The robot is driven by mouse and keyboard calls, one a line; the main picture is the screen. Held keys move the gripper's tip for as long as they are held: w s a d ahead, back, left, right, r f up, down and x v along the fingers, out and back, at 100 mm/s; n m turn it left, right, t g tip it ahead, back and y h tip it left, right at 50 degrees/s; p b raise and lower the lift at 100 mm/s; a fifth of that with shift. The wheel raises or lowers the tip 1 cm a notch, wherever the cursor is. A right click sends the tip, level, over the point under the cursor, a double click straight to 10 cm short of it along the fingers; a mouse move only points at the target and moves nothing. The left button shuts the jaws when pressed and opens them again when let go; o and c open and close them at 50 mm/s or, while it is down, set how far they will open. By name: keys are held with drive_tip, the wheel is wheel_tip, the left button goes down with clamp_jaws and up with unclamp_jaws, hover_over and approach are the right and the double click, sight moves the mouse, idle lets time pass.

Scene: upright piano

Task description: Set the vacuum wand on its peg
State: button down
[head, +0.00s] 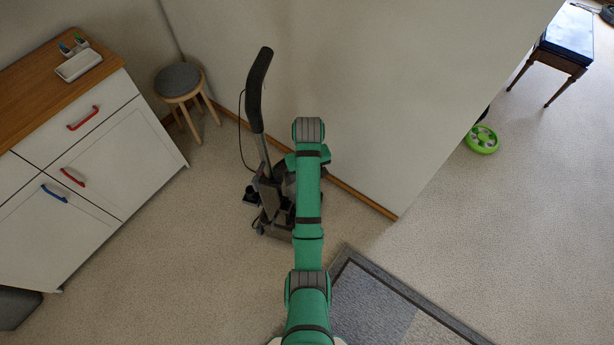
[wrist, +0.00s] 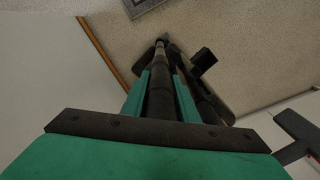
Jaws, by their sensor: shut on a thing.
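An upright vacuum cleaner (head: 265,195) with a tall dark handle (head: 257,90) stands on the carpet by the white wall. My gripper (wrist: 161,78) has its two green fingers on either side of a dark tube, the vacuum wand (wrist: 159,58), and is shut on it. The wand runs along the cleaner's body in the wrist view; I cannot tell whether it touches its peg. In the head view my arm covers most of the gripper and part of the cleaner. The peg cannot be made out for certain in either view.
A white cabinet (head: 125,155) with a wooden top and a round stool (head: 179,82) stand to the left. A grey rug (head: 375,305) lies in front at the right. A green round object (head: 482,139) is on the open carpet beyond the wall's end.

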drive_tip(key=shift+w+f, duration=0.1)
drive_tip(key=shift+f, duration=5.6)
idle(0.6)
drive_tip(key=shift+d, duration=0.1)
idle(0.6)
